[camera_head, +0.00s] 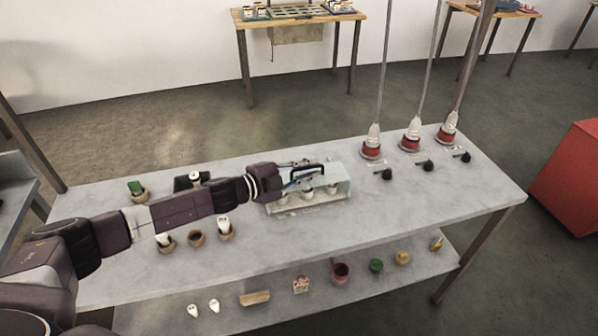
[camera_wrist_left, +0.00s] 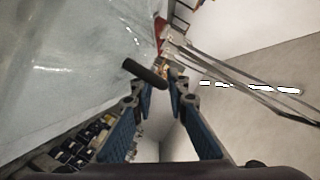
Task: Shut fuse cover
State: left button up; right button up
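The fuse box (camera_head: 312,208) stands on the grey table with several white fuses in it. Its clear cover (camera_head: 342,171) has a black bar handle (camera_head: 308,167); I cannot tell how far open the cover is. In the left wrist view the clear cover (camera_wrist_left: 65,60) fills the left side, and the handle (camera_wrist_left: 143,72) lies across the space at the fingertips. My left gripper (camera_head: 300,176) is at the handle. Its blue fingers (camera_wrist_left: 158,92) are apart, with a gap between the tips; contact with the handle is unclear. My right gripper is not in view.
Cups with items (camera_head: 196,239) stand in front of my left arm, and a green-topped one (camera_head: 137,188) behind it. Red-and-white hanging tools (camera_head: 372,148) and black knobs (camera_head: 428,166) are to the right. A lower shelf (camera_head: 325,305) holds small items.

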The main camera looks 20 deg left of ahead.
pick_arm(q)
jog(key=v, duration=1.1)
jog(key=shift+s, duration=0.35)
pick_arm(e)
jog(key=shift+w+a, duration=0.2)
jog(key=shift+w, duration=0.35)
pick_arm(q)
jog(key=shift+s+a, duration=0.1)
jog(key=shift+a, duration=0.05)
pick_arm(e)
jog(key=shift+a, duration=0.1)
